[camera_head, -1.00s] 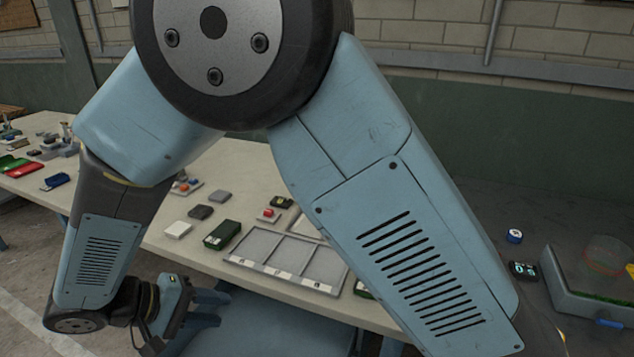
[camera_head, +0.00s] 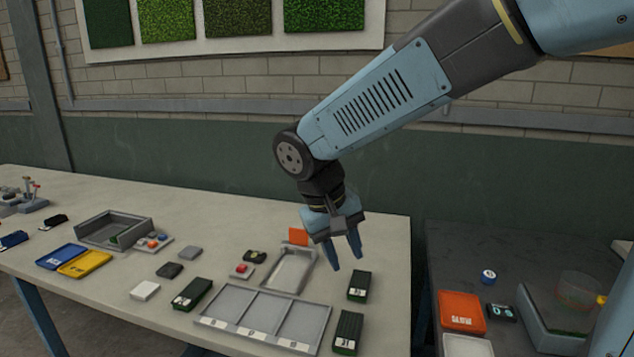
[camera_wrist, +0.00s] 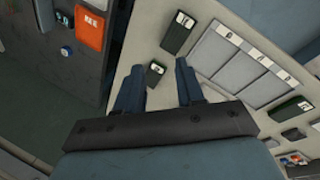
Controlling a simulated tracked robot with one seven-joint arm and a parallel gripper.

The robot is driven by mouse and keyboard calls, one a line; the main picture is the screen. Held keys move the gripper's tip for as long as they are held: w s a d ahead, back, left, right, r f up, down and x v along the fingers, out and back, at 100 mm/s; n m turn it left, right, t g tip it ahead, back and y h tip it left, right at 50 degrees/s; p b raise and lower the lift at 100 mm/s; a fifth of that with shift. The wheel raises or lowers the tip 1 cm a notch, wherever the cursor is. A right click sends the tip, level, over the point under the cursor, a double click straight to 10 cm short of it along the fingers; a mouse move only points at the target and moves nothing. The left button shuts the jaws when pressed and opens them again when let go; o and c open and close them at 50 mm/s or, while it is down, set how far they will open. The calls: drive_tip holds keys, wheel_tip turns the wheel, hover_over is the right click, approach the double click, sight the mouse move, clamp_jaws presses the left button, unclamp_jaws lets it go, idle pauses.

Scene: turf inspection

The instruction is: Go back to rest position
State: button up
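My gripper (camera_head: 346,262) hangs from my arm over the right part of the bench, pointing down. Its two blue-grey fingers are apart with nothing held between them. In the wrist view my gripper (camera_wrist: 158,66) also shows spread fingers, with a small dark green block (camera_wrist: 154,73) seen between them on the bench below. That view shows the fingers apart from the block. In the head view, my arm comes in from the upper right and bends down at the wrist.
The bench (camera_head: 110,195) carries a three-part grey tray (camera_head: 262,318), dark green blocks (camera_head: 358,286), a grey open bin (camera_head: 112,230) and blue and yellow trays (camera_head: 84,264). A darker side table (camera_head: 520,262) stands at right with an orange tray (camera_head: 461,311). The bench's back strip is clear.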

drive_tip(key=s+d+r+m+t+y, duration=0.1)
drive_tip(key=s+d+r+m+t, duration=0.1)
drive_tip(key=d, duration=0.7)
drive_tip(key=s+d+r+m+t+y, duration=0.2)
drive_tip(key=s+d+r, duration=0.2)
drive_tip(key=d, duration=0.5)
drive_tip(key=shift+s+d, duration=0.4)
drive_tip(key=shift+s, duration=0.75)
drive_tip(key=shift+r, duration=0.1)
